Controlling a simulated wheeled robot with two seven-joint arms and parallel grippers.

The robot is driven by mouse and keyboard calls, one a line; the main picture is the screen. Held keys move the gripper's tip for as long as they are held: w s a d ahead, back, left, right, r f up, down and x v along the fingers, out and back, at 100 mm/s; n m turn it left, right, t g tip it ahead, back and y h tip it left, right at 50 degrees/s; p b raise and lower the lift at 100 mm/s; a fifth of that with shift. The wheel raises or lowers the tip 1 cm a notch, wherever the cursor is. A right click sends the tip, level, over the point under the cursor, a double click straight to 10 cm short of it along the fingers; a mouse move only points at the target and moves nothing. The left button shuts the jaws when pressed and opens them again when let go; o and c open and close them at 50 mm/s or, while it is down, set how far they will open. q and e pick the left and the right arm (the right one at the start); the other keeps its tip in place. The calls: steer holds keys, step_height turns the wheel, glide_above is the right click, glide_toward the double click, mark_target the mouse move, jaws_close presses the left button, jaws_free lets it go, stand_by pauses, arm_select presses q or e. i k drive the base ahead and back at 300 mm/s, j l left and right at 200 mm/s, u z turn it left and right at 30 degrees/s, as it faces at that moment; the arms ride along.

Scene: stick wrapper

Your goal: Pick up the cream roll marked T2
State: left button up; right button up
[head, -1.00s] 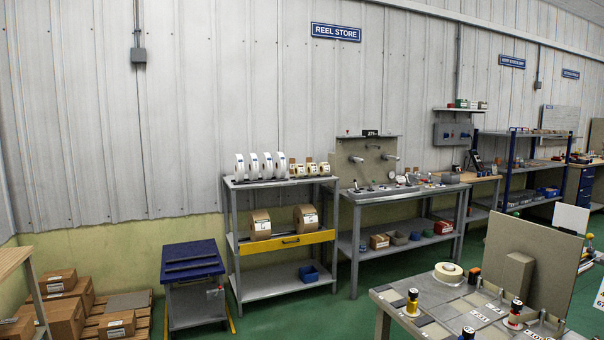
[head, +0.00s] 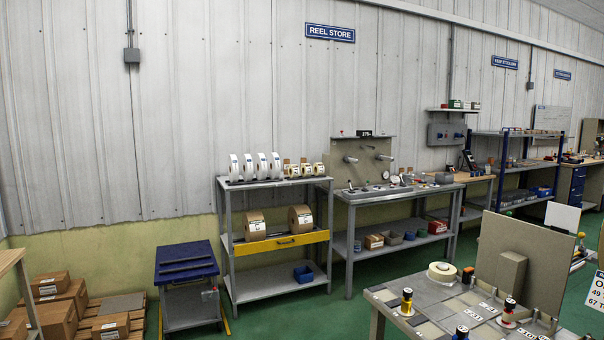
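A cream roll (head: 441,273) lies flat on the grey work table at the lower right. I cannot read any mark on it. Several small cream and brown rolls (head: 306,170) stand on the top of the reel store rack, with several white reels (head: 255,167) to their left. Their marks are too small to read, so I cannot tell which roll is T2. Neither of my grippers is in view.
The grey work table (head: 380,296) carries spools and an upright grey panel (head: 521,262). The rack (head: 275,285) holds two large brown reels (head: 300,218) above a yellow drawer front. A blue-topped cart (head: 186,260) and pallet boxes (head: 58,318) stand left. Green floor lies clear between rack and table.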

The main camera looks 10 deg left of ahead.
mark_target(293, 170)
steer(key=i+j+u, duration=0.1)
steer(key=i+u, duration=0.2)
steer(key=i, duration=0.35)
steer(key=i+u, duration=0.3)
steer(key=i, duration=0.3)
steer(key=i+l+u, duration=0.3)
steer(key=i, duration=2.35)
